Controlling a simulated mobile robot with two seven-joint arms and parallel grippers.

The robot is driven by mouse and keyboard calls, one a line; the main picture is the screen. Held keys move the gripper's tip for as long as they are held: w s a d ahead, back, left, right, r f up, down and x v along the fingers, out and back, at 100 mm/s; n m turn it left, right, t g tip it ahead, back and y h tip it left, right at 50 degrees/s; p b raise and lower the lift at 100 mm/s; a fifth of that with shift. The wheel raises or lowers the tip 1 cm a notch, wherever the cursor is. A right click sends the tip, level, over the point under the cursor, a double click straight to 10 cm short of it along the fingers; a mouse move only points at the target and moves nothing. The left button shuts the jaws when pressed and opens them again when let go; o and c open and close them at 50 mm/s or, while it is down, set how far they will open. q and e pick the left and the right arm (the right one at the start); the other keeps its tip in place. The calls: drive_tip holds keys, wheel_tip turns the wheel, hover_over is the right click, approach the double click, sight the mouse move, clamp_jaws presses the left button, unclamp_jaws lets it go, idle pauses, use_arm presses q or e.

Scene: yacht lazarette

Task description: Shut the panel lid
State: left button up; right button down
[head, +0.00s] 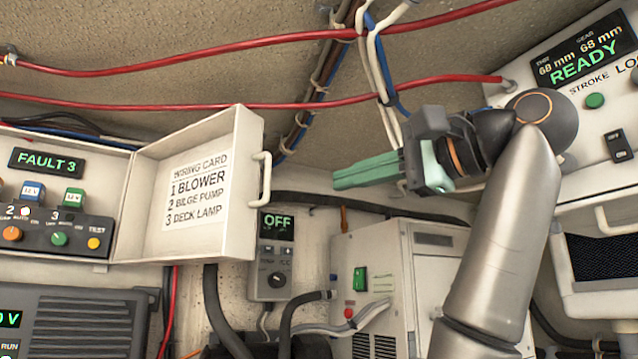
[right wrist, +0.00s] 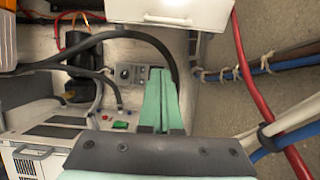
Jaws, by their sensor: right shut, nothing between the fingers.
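The panel lid (head: 190,192) stands open in the head view, swung out to the right of the fault panel (head: 50,200). Its inner face carries a wiring card listing blower, bilge pump and deck lamp. A pale handle (head: 262,178) is on its right edge. My right gripper (head: 340,178) has green fingers pressed together and empty, to the right of the handle and apart from it. In the right wrist view the fingers (right wrist: 160,100) point toward the lid (right wrist: 170,12) and its handle (right wrist: 167,21) at the top. My left gripper is not in view.
A control box reading OFF (head: 272,255) hangs below and right of the lid. A white cabinet (head: 395,270) stands below my right gripper. Red cables (head: 250,105) and a hanging bundle of white and blue cables (head: 380,70) run above and beside the gripper. A READY panel (head: 590,70) is at right.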

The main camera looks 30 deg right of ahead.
drive_tip(key=w+a+p, duration=0.3)
drive_tip(key=w+a, duration=0.3)
drive_tip(key=shift+w, duration=0.25)
idle(0.3)
drive_tip(key=shift+a, duration=0.1)
